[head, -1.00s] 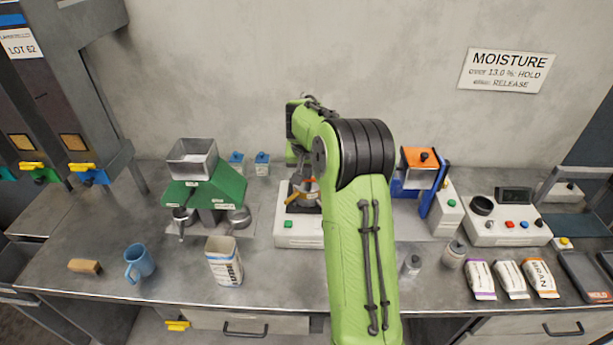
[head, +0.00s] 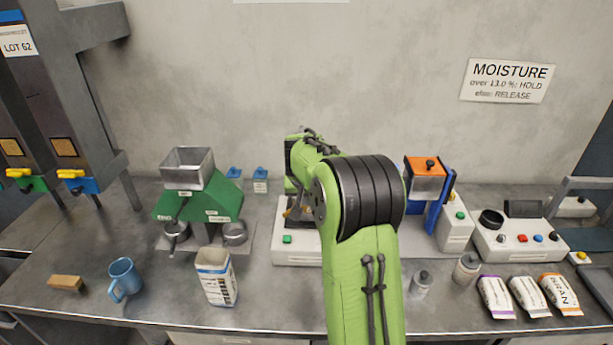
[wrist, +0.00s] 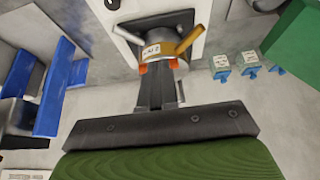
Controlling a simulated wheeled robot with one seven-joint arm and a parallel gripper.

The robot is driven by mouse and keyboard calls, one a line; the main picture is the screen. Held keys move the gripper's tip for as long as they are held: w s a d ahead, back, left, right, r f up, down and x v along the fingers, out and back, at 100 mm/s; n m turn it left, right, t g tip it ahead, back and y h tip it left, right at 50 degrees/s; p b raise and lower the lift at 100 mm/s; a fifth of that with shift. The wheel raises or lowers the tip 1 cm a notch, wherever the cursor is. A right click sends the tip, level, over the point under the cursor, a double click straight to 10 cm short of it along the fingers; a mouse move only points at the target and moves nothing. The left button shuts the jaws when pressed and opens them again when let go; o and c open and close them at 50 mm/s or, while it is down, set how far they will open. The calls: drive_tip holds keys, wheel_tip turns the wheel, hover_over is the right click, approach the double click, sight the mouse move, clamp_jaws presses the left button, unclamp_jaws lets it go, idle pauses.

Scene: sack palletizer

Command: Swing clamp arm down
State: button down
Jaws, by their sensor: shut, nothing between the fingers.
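The machine (wrist: 183,19) has a white base and a dark plate; its white base (head: 293,253) also shows in the head view, left of my arm. The right bar (wrist: 190,41) may be the clamp arm; I cannot tell for sure. My gripper (wrist: 160,88) is shut and empty, its dark fingers pointing at the cylinder. They overlap its lower edge in the picture; contact cannot be told. In the head view my arm hides much of the machine.
A green divider with a steel hopper (head: 187,169) stands left of the machine. A white sack (head: 216,279) and a blue mug (head: 124,280) stand in front. An orange-topped blue device (head: 426,181) and a moisture meter (head: 520,236) stand right.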

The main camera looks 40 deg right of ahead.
drive_tip(key=p+v, duration=0.3)
drive_tip(key=v, duration=1.1)
drive_tip(key=s+a+r+n+t+y, duration=0.1)
drive_tip(key=s+a+r+n, duration=0.25)
drive_tip(key=s+a, duration=1.05)
drive_tip(key=s+a+f+n+y, duration=0.1)
drive_tip(key=s+a+f+n, duration=0.1)
drive_tip(key=s, duration=0.3)
drive_tip(key=s+a+f+n+y, duration=0.1)
drive_tip(key=s+a+f+n, duration=0.1)
drive_tip(key=s, duration=0.4)
drive_tip(key=shift+a+f, duration=0.55)
drive_tip(key=shift+f, duration=0.45)
